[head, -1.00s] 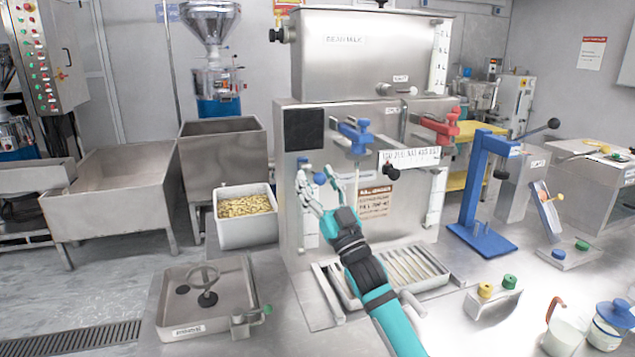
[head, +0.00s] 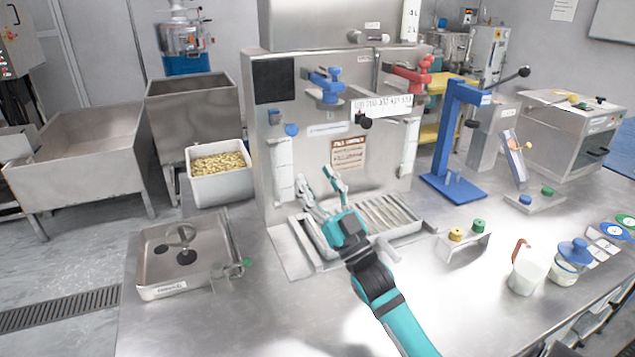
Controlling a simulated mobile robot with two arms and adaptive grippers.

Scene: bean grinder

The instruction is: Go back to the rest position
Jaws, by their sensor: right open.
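My right gripper (head: 322,192) is open and empty. It is above the slatted drip tray (head: 390,215) of the steel dispensing machine (head: 290,90), in front of its lower face. My right arm reaches up from the bottom right. A blue tap (head: 326,84) and a red tap (head: 411,76) are on the machine's front, above and apart from the gripper. My left gripper is not in view.
A shallow steel pan (head: 160,283) sits at the counter's left. A blue press (head: 452,183), a holder with yellow and green knobs (head: 462,243), a white cup (head: 526,276) and a blue-lidded jar (head: 570,262) stand at right. The front middle counter is clear.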

